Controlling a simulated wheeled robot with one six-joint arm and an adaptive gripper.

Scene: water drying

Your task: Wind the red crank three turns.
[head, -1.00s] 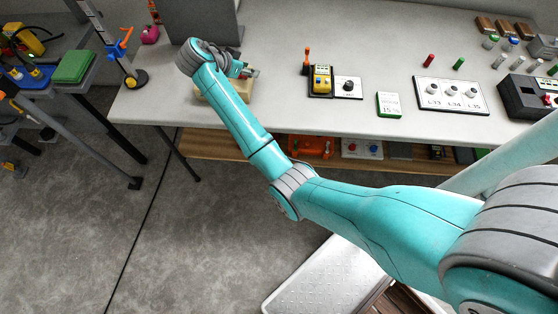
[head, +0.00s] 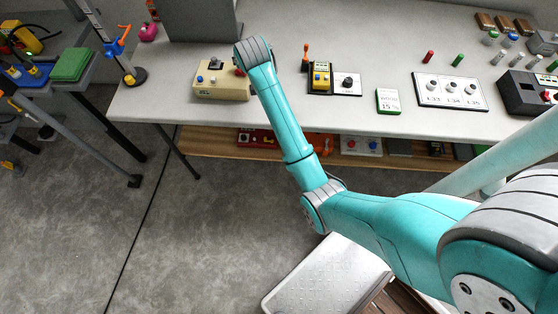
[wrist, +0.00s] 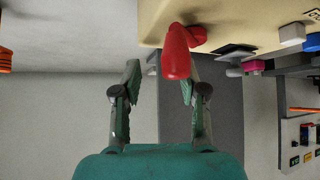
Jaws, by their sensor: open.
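The red crank (wrist: 178,52) sticks out from a cream box (wrist: 236,20) at the top of the wrist view. In the head view the cream box (head: 222,93) stands on the table, and a small red part (head: 240,72) shows at its right end beside my wrist. My gripper (wrist: 161,80) is open with nothing held. Its two fingers point toward the crank, whose red handle overlaps the right fingertip and reaches into the space between the fingers. I cannot tell whether they touch. My gripper is hidden behind my wrist in the head view.
A grey panel (head: 200,20) stands behind the cream box. To the right are a yellow device (head: 320,78), a green-edged sign (head: 389,101) and a white plate with several knobs (head: 449,91). The table's front edge is clear near the box.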

